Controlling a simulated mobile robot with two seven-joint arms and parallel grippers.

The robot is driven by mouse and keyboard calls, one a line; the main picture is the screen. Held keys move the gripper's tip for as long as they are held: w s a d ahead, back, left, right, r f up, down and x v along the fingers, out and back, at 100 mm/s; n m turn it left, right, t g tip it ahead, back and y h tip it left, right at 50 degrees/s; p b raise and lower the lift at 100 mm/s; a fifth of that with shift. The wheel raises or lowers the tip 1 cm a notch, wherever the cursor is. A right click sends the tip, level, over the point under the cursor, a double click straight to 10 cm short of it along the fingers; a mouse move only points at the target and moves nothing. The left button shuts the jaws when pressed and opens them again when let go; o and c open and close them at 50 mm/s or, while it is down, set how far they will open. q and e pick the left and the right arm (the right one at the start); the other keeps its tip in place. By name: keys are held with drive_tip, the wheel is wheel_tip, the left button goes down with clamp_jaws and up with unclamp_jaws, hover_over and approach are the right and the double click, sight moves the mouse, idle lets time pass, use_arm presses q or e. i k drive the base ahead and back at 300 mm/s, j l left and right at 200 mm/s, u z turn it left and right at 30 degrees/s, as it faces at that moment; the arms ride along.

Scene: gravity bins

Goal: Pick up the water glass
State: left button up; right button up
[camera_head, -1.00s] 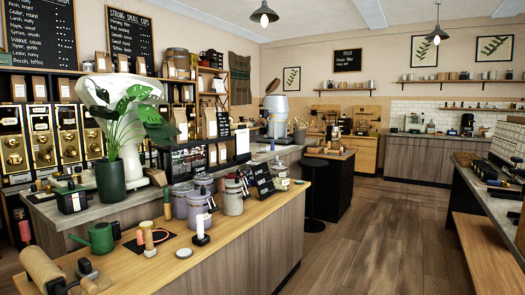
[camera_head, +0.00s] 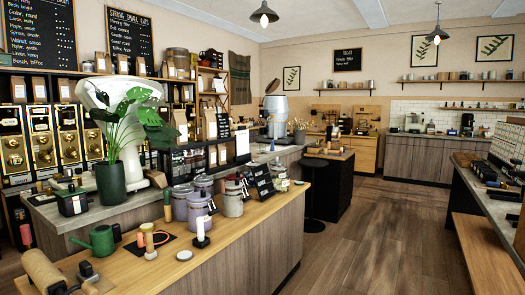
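I cannot make out a water glass for sure in the head view. A small clear, greenish glass vessel (camera_head: 280,180) stands at the far end of the wooden counter (camera_head: 222,240), behind a small black sign. It is too small to tell whether it is a drinking glass or a jar. Neither of my grippers is in view.
Lidded jars (camera_head: 202,205), a green watering can (camera_head: 97,240) and a white candle-like cylinder (camera_head: 201,228) stand on the near counter. A potted plant (camera_head: 111,180) stands behind. A black stool (camera_head: 314,190) stands beyond the counter. Open wooden floor (camera_head: 370,240) lies right of it.

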sight(261, 146)
drive_tip(key=i+l+z, duration=0.3)
drive_tip(key=i, duration=0.35)
drive_tip(key=i+l+z, duration=0.25)
drive_tip(key=i, duration=0.4)
drive_tip(key=i+l+z, duration=0.1)
drive_tip(key=i+z, duration=0.2)
drive_tip(key=i, duration=0.35)
drive_tip(key=i+j+z, duration=0.15)
drive_tip(key=i, duration=1.3)
drive_tip(key=i+u, duration=0.2)
drive_tip(key=i, duration=0.3)
drive_tip(key=i+l+u, duration=0.15)
drive_tip(key=i, duration=0.3)
drive_tip(key=i+l+u, duration=0.2)
drive_tip(key=i, duration=0.3)
drive_tip(key=i+j+u, duration=0.15)
drive_tip(key=i+u, duration=0.3)
drive_tip(key=i, duration=0.4)
drive_tip(key=i+l+u, duration=0.15)
drive_tip(key=i+u, duration=0.25)
drive_tip(key=i, duration=0.4)
